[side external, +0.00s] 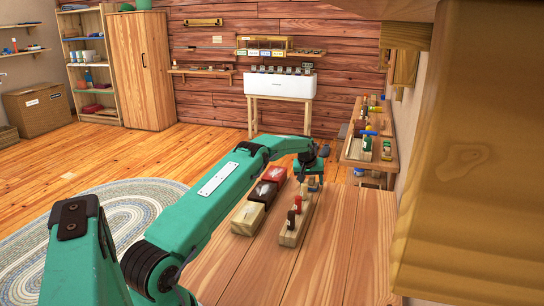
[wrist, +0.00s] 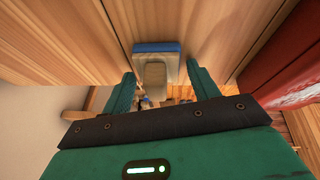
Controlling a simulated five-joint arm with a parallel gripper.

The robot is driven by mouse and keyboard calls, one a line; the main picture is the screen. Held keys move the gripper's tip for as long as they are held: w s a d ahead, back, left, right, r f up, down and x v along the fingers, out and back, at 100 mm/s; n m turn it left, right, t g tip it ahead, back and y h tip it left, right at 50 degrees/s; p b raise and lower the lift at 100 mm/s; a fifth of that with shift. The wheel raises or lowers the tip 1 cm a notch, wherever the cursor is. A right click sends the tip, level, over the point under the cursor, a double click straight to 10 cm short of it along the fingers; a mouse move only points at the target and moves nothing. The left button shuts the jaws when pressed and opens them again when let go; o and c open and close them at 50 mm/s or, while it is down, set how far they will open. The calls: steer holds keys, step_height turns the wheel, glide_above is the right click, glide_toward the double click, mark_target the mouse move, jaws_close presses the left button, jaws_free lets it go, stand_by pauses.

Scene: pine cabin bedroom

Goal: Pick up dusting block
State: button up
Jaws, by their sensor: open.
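The likely dusting block (wrist: 155,70) shows in the wrist view as a small grey-beige block with a blue layer along its far edge. It stands on the pine table top, between and just beyond the fingertips. My gripper (wrist: 162,76) is open, with one green finger to each side of the block and no clear contact. In the side external view my gripper (side external: 312,172) is low over the far end of the table, and a small blue and brown piece (side external: 312,184) shows just under it. The gripper partly hides that piece.
A red surface (wrist: 290,62) is close on the right in the wrist view. The table's near right (side external: 350,250) is clear.

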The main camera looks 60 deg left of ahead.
steer(key=c, duration=0.7)
steer(key=shift+r, duration=0.1)
steer(key=shift+c, duration=0.2)
steer(key=shift+r, duration=1.95)
steer(key=shift+h, duration=0.3)
steer(key=d+r, duration=0.2)
steer(key=d, duration=0.2)
steer(key=d+r, duration=0.2)
steer(key=d, duration=0.1)
steer(key=d+r, duration=0.3)
steer(key=d, duration=0.1)
steer(key=shift+w+d, duration=0.3)
steer(key=shift+d, duration=0.05)
steer(key=shift+o, duration=0.4)
